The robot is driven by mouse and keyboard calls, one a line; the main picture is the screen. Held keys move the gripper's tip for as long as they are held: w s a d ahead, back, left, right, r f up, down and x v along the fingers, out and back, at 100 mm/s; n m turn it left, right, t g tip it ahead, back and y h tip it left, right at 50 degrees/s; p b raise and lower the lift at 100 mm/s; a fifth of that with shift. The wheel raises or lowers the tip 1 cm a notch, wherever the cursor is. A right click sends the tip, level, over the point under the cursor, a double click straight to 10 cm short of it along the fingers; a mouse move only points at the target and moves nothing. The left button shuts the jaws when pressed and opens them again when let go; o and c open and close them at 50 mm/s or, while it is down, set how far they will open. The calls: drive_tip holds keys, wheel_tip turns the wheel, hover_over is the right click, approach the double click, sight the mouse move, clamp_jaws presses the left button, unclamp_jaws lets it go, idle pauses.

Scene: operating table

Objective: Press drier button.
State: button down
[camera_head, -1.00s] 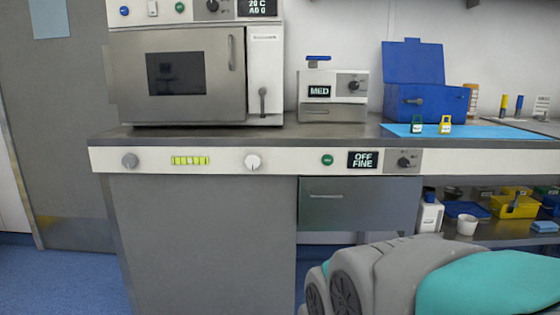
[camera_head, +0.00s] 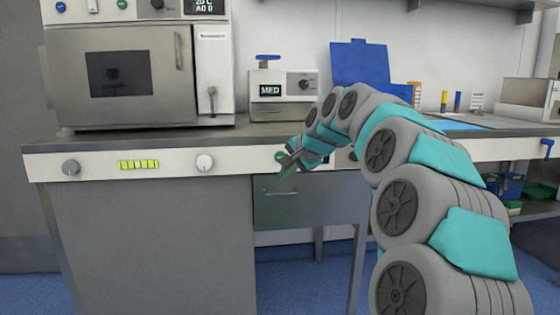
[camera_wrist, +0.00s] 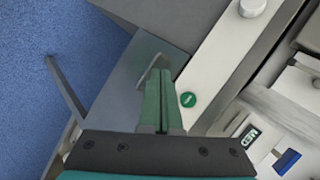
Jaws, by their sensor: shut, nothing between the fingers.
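A round green button (camera_wrist: 188,99) is set in the white front panel of the counter, just right of my fingertips in the wrist view. In the head view, the green button (camera_head: 280,156) shows at the edge of my gripper (camera_head: 287,167), partly covered by it. My gripper's green fingers (camera_wrist: 157,80) are shut together and empty. They appear in front of the panel and drawer; contact with the button cannot be seen. The display and knob that stood right of the button are mostly hidden behind my arm.
A grey drawer (camera_head: 285,200) lies below the panel. White knob (camera_head: 204,162) and grey knob (camera_head: 71,168) sit to the left on the panel. On the counter stand a large oven-like machine (camera_head: 125,75), a MED device (camera_head: 283,90) and a blue box (camera_head: 360,65).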

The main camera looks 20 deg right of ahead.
sight(280, 157)
drive_tip(key=shift+w+d+r+m+t, duration=0.15)
drive_tip(key=shift+w+d+r, duration=0.1)
drive_tip(key=shift+d, duration=0.25)
drive_tip(key=shift+w+d+r+m+t, duration=0.15)
drive_tip(key=shift+w+d+r, duration=0.1)
drive_tip(key=shift+d, duration=0.25)
drive_tip(key=w+d+p, duration=0.2)
drive_tip(key=w+p, duration=0.1)
drive_tip(key=w, duration=0.5)
drive_tip(key=shift+w+d+p, duration=0.15)
drive_tip(key=shift+p, duration=0.15)
idle(0.4)
drive_tip(key=shift+w, duration=0.15)
idle(0.9)
drive_tip(key=shift+w+d+p, duration=0.15)
drive_tip(key=shift+w+p, duration=0.1)
drive_tip(key=shift+p, duration=0.15)
